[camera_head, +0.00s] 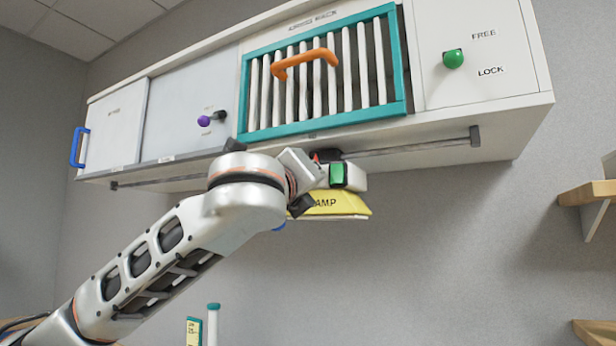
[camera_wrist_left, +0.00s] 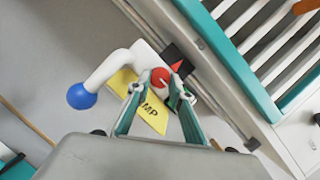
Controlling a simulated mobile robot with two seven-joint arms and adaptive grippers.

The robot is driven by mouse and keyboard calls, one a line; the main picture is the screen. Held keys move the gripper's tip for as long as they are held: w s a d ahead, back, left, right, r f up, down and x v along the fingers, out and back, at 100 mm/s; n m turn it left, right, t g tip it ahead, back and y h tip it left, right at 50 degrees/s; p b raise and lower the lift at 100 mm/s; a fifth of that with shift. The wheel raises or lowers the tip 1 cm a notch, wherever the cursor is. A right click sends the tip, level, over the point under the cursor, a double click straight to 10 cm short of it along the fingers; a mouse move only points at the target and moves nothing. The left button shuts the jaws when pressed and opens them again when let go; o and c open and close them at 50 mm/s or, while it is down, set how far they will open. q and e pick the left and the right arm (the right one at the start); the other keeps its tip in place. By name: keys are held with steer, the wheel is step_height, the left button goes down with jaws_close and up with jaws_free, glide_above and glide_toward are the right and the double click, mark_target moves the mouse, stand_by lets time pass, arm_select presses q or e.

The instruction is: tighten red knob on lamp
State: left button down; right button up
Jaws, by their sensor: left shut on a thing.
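The lamp has a yellow shade (camera_head: 340,204) marked LAMP below the wall cabinet, partly hidden by my left arm in the head view. In the left wrist view I see its yellow shade (camera_wrist_left: 151,113), a white bent arm (camera_wrist_left: 112,66) and a blue ball end (camera_wrist_left: 81,96). The red knob (camera_wrist_left: 160,78) sits on the lamp's white body beside a dark block. My left gripper (camera_wrist_left: 158,82) is shut on the red knob, with a finger on each side. In the head view the grip is mostly hidden by my wrist. My right gripper is not in view.
The cabinet above has a teal-framed rack (camera_head: 325,125) with an orange handle (camera_head: 305,62), a green knob (camera_head: 453,58), a purple knob (camera_head: 204,121) and a blue handle (camera_head: 77,147). A grey rail (camera_head: 420,147) runs below it. Wooden shelves (camera_head: 590,192) are at right.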

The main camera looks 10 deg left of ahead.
arm_select(q)
steer(key=c, duration=1.8)
jaws_free()
steer(key=v, duration=1.2)
